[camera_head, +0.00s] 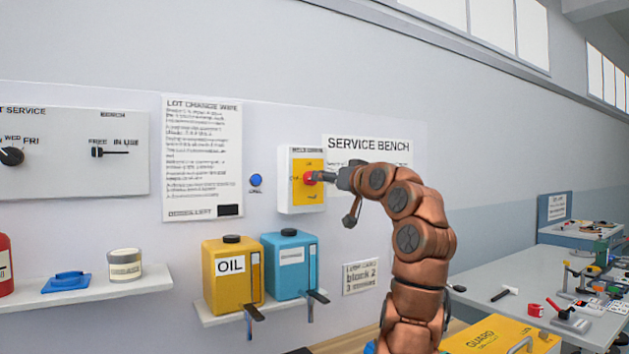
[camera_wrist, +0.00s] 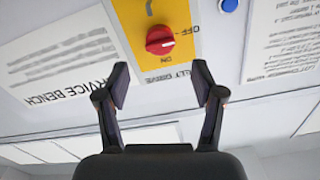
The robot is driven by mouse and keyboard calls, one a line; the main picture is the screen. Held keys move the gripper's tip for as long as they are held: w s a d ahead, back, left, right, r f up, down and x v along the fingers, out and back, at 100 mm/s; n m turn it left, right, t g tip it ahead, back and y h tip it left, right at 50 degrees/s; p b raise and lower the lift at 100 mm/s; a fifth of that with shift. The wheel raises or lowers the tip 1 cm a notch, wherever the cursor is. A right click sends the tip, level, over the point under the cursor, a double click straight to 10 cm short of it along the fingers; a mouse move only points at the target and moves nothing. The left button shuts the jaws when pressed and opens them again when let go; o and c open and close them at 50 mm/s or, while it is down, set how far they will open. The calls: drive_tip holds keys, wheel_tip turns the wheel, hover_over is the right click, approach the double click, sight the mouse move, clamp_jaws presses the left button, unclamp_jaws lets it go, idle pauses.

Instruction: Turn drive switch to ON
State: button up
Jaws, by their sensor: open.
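The drive switch is a red rotary knob (camera_head: 309,178) on a yellow plate (camera_head: 316,196) in a white wall box (camera_head: 285,192). The knob also shows in the wrist view (camera_wrist: 159,40). That view is turned over, with ON below the knob and OFF to its right. The knob's white mark points right, toward the OFF side. My gripper (camera_head: 322,180) is close in front of the knob. In the wrist view my gripper (camera_wrist: 160,76) has its two fingers spread, with the knob beyond them, centred between the tips. Nothing is between the fingers.
A blue button (camera_head: 256,180) is on the wall left of the box. Below, a shelf holds a yellow oil can (camera_head: 228,275) and a blue can (camera_head: 288,265). A SERVICE BENCH sign (camera_head: 368,147) is behind my wrist. A workbench (camera_head: 490,275) stands at the right.

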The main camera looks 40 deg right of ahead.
drive_tip(key=w+p, duration=0.1)
drive_tip(key=w, duration=0.2)
drive_tip(key=w+p, duration=0.1)
drive_tip(key=w, duration=0.3)
drive_tip(key=shift+w+d+p, duration=0.2)
drive_tip(key=shift+w+p, duration=0.1)
drive_tip(key=c, duration=1.1)
